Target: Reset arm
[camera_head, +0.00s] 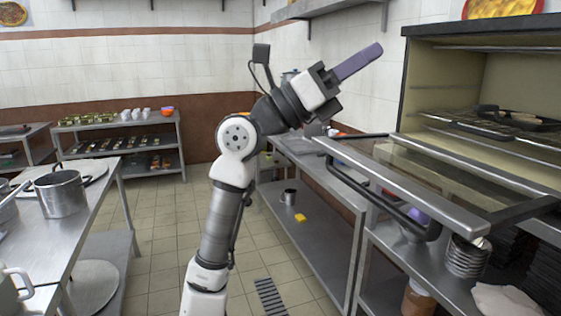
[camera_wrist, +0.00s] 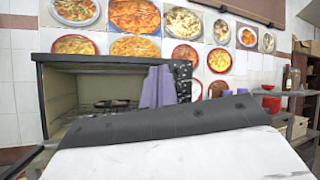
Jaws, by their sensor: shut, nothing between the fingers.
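My arm rises in the middle of the head view, with its end tilted up to the right. My gripper (camera_head: 358,61) has purple fingers that are pressed together and hold nothing. It is in free air to the upper left of the open oven (camera_head: 408,88). In the wrist view the purple fingers (camera_wrist: 158,88) show in front of the oven (camera_wrist: 40,95), above a dark and white part of my own arm.
The oven's glass door (camera_head: 440,168) hangs open at the right, below my gripper. A steel counter (camera_head: 310,165) runs along the wall behind my arm. A stockpot (camera_head: 62,196) stands on the left table (camera_head: 75,235). A wall shelf (camera_head: 315,8) is above. The tiled floor between is clear.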

